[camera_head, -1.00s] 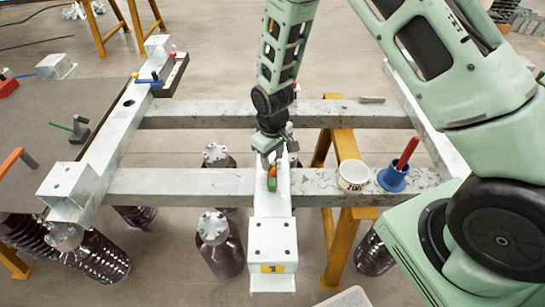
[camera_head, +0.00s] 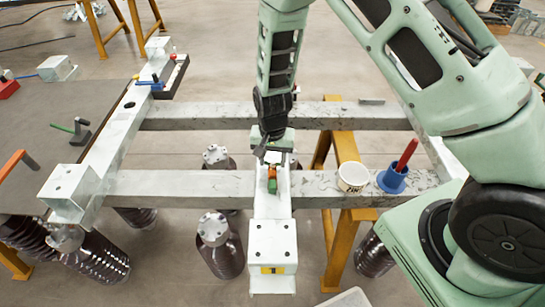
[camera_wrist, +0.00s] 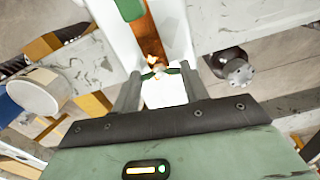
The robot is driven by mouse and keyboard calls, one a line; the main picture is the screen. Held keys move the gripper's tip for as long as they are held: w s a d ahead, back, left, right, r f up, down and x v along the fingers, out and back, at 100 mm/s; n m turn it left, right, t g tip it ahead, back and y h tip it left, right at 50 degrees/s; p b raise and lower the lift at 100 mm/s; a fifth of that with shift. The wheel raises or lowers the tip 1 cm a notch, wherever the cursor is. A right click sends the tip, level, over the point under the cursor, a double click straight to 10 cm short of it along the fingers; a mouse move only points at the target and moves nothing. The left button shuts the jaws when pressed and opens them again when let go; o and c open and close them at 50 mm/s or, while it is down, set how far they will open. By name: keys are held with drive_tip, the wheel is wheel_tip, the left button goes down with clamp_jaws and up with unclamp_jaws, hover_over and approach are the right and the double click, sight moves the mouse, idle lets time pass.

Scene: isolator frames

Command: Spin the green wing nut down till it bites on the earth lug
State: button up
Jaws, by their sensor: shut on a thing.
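My gripper (camera_wrist: 160,74) points down over the white beam (camera_wrist: 116,48). Its two fingers are closed on the small green wing nut (camera_wrist: 158,69), which shows between the fingertips in the wrist view. A copper-coloured strip (camera_wrist: 153,38), seemingly the earth lug, runs along the beam up to the nut. A green piece (camera_wrist: 130,9) lies over the strip's far part. In the head view my gripper (camera_head: 271,157) is just beyond the orange strip (camera_head: 272,172) and the green piece (camera_head: 272,187). The fingers hide the nut there. I cannot tell whether the nut touches the lug.
A white cup (camera_head: 353,177) and a blue holder (camera_head: 392,181) with a red handle stand on the grey crossbeam to the right. A white box bracket (camera_head: 273,247) closes the near end of the beam. Dark ribbed insulators (camera_head: 220,245) hang below. Tools lie on the left bench.

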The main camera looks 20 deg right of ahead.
drive_tip(key=m+p, duration=0.1)
drive_tip(key=m, duration=0.3)
drive_tip(key=shift+r+m, duration=0.15)
drive_tip(key=shift+m, duration=0.15)
drive_tip(key=m+p, duration=0.2)
drive_tip(key=m, duration=0.2)
drive_tip(key=shift+w+m, duration=0.1)
drive_tip(key=shift+m, duration=0.2)
drive_tip(key=m+p, duration=0.2)
drive_tip(key=m, duration=0.2)
drive_tip(key=m+p, duration=0.3)
drive_tip(key=m, duration=0.2)
drive_tip(key=shift+r, duration=0.1)
drive_tip(key=m+p, duration=0.3)
drive_tip(key=m, duration=0.1)
drive_tip(key=shift+m, duration=0.3)
drive_tip(key=m+p, duration=0.2)
drive_tip(key=m, duration=0.2)
drive_tip(key=shift+p, duration=0.35)
drive_tip(key=m+p, duration=0.2)
drive_tip(key=m, duration=0.2)
drive_tip(key=shift+m, duration=0.4)
drive_tip(key=shift+m+p, duration=0.65)
drive_tip(key=shift+m, duration=0.95)
drive_tip(key=shift+m, duration=0.3)
